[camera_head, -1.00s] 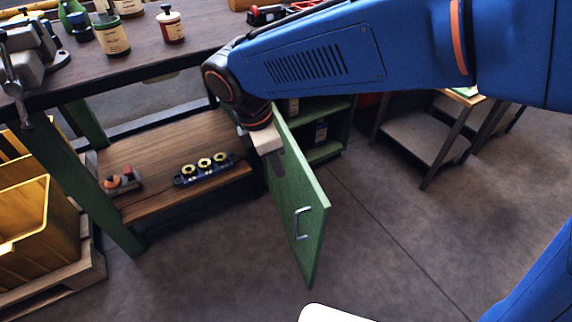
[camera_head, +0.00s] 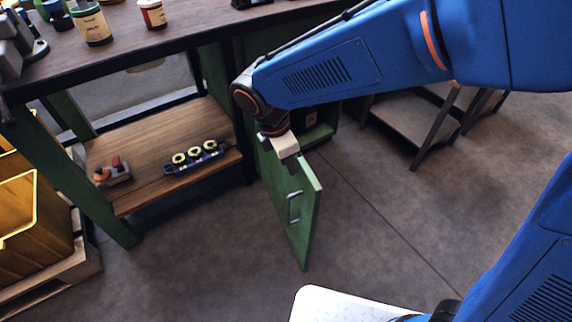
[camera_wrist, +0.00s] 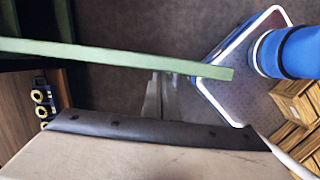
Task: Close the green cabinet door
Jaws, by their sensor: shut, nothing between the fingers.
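The green cabinet door (camera_head: 285,210) stands ajar under the workbench, its outer face with a metal handle (camera_head: 293,208) turned toward the left. My gripper (camera_head: 291,167) is shut and empty, at the outer-face side near the door's top edge, above the handle. In the wrist view the door's top edge (camera_wrist: 110,54) runs across the picture, just beyond my gripper's fingers (camera_wrist: 158,97). I cannot tell whether the fingers touch the door. Part of the green cabinet's interior (camera_head: 318,133) shows behind the door; my arm hides much of the rest.
The workbench (camera_head: 150,55) carries jars and a vise. Its lower wooden shelf (camera_head: 145,160) holds a row of yellow-ringed parts (camera_head: 197,156). Yellow bins (camera_head: 35,215) stand at left on a pallet. A grey stand (camera_head: 410,122) is behind right. The floor (camera_head: 400,230) right of the door is clear.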

